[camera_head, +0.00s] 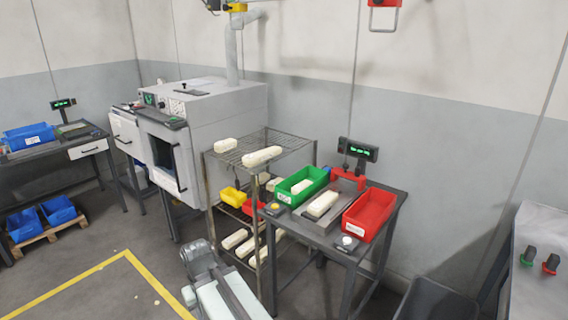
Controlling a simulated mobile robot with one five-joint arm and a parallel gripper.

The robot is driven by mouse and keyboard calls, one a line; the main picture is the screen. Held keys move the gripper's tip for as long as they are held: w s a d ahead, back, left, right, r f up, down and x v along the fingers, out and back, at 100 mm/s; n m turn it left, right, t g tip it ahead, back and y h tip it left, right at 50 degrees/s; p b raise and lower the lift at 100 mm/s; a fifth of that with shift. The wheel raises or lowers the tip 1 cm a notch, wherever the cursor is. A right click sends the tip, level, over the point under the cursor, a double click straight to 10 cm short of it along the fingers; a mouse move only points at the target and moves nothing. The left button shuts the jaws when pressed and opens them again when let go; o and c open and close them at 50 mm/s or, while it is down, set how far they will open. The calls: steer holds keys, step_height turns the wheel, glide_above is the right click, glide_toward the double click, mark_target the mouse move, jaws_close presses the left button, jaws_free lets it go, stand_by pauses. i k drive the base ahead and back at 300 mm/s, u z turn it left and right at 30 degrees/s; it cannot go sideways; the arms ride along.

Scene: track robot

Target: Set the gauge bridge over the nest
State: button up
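A red bracket-like piece (348,179), which looks like the gauge bridge, stands at the back of the dark table (287,224), below the display. A cream oblong block (322,204) lies on the table between a green bin and a red bin. It seems to rest in or on a low dark holder, perhaps the nest, whose shape I cannot make out. The red piece is behind the block, not over it. Parts of my arm show at the bottom centre, apart from the table. My gripper is not in view.
The green bin (301,186) holds a cream piece; the red bin (369,213) looks empty. A wire rack (211,184) with cream blocks stands left of the table. A grey machine (205,120) is behind it. A grey bench (541,270) is at right. Open floor lies front left.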

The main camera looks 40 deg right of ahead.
mark_target(356, 176)
steer(key=u, duration=1.15)
steer(key=i, duration=0.55)
steer(key=z, duration=3.3)
steer(key=i, duration=0.1)
steer(key=u, duration=0.4)
